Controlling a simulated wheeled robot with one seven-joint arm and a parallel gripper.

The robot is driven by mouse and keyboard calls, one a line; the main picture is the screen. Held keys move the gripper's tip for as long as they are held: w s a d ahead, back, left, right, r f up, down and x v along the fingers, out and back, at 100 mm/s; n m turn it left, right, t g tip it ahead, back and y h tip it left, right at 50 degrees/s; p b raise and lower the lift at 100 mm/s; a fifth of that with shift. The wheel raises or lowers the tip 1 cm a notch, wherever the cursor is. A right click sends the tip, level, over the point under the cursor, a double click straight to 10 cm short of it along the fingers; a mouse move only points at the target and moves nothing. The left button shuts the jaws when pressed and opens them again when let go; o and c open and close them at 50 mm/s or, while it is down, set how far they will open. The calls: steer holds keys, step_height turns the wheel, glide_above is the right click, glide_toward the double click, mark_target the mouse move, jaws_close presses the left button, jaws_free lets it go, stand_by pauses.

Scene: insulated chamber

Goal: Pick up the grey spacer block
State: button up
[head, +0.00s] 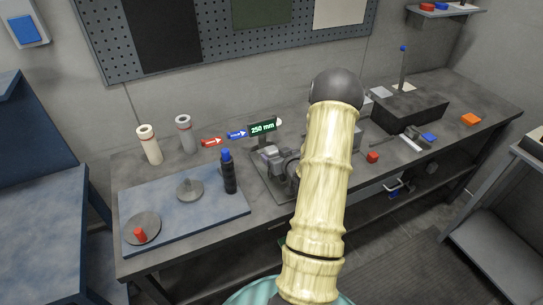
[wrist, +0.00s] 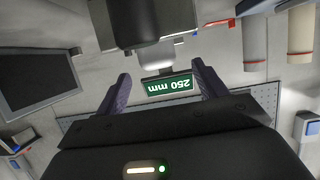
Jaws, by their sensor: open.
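I cannot pick out the grey spacer block for certain. A small grey block (head: 357,136) shows partly behind my arm in the head view. A grey clamp-like device (head: 278,160) stands left of my arm, below a green "250 mm" sign (head: 263,127). The sign also shows upside down in the wrist view (wrist: 168,86), seen between my fingers. My gripper (wrist: 161,70) is open, with nothing visibly held. A light grey piece (wrist: 160,56) shows beyond the fingertips, below a dark body (wrist: 135,20); its distance is unclear. The head view does not clearly show my gripper.
A black bottle (head: 229,174) and grey discs (head: 190,190) stand on the blue mat (head: 165,208). Two pale cylinders (head: 150,146) are behind it. A black box (head: 410,111), a red cube (head: 373,157) and an orange block (head: 470,119) lie right of my arm.

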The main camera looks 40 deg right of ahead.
mark_target(272, 150)
steer(key=p+x, duration=0.1)
steer(key=x, duration=0.4)
steer(key=shift+w+d+r+p, duration=0.1)
steer(key=shift+r+p, duration=0.15)
steer(key=shift+p, duration=0.15)
steer(key=shift+c, duration=0.4)
steer(key=c, duration=1.2)
step_height(272, 150, up, 10)
steer(key=p, duration=0.5)
steer(key=shift+p, duration=0.3)
